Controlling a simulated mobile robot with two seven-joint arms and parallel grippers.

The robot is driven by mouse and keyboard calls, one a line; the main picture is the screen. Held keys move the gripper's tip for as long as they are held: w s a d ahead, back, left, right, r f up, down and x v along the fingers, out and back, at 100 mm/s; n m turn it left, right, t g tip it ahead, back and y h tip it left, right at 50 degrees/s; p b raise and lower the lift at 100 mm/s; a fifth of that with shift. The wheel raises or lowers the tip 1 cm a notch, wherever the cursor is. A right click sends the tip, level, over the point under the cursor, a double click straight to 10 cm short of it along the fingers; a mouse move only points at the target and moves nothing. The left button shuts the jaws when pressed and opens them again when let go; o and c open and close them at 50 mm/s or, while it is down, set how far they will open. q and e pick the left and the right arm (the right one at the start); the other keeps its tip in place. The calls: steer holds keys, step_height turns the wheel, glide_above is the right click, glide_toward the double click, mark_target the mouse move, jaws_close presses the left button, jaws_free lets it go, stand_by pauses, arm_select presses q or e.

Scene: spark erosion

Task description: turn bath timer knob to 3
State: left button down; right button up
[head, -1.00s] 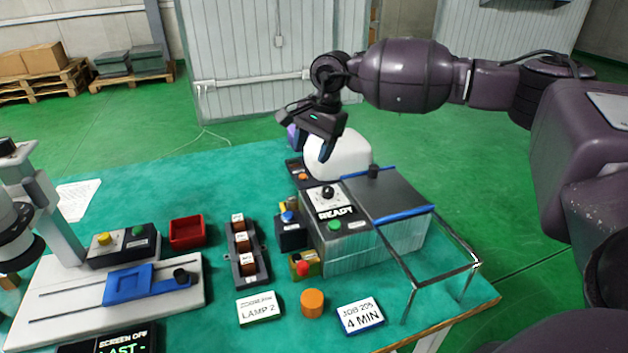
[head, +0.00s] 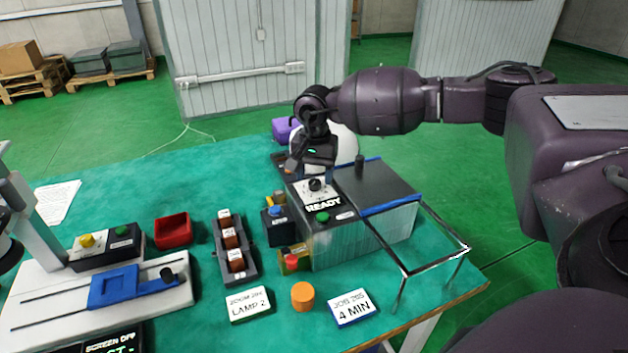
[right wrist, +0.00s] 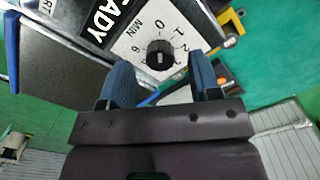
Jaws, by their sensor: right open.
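The bath timer knob (head: 316,185) is a small black knob on a white dial plate, on top of the grey ribbed bath unit (head: 345,245), above the word READY. In the right wrist view the knob (right wrist: 160,55) shows close up, with 0, 1, 2, 3 and 6 and MIN printed around it. I cannot tell clearly which number it points to. My right gripper (right wrist: 161,78) is open and empty. Its blue fingers straddle the knob's place in that view, without visible contact. In the head view the right gripper (head: 313,168) is just above and behind the knob.
A green button (head: 322,216) sits in front of the dial. A wire frame (head: 405,268) stands to the right. A blue-button box (head: 277,225) and a fuse-like rack (head: 235,250) stand left. A card reading 4 MIN (head: 352,308) lies in front, beside an orange cylinder (head: 303,297).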

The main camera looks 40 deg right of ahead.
steer(key=shift+f, duration=1)
arm_select(q)
steer(key=shift+w, duration=0.1)
arm_select(e)
steer(key=shift+c, duration=0.6)
steer(key=c, duration=0.8)
arm_select(q)
steer(key=shift+s+f, duration=0.25)
steer(key=shift+s, duration=0.15)
steer(key=shift+w+r, duration=0.1)
steer(key=shift+r, duration=0.05)
arm_select(e)
steer(key=shift+r, duration=0.1)
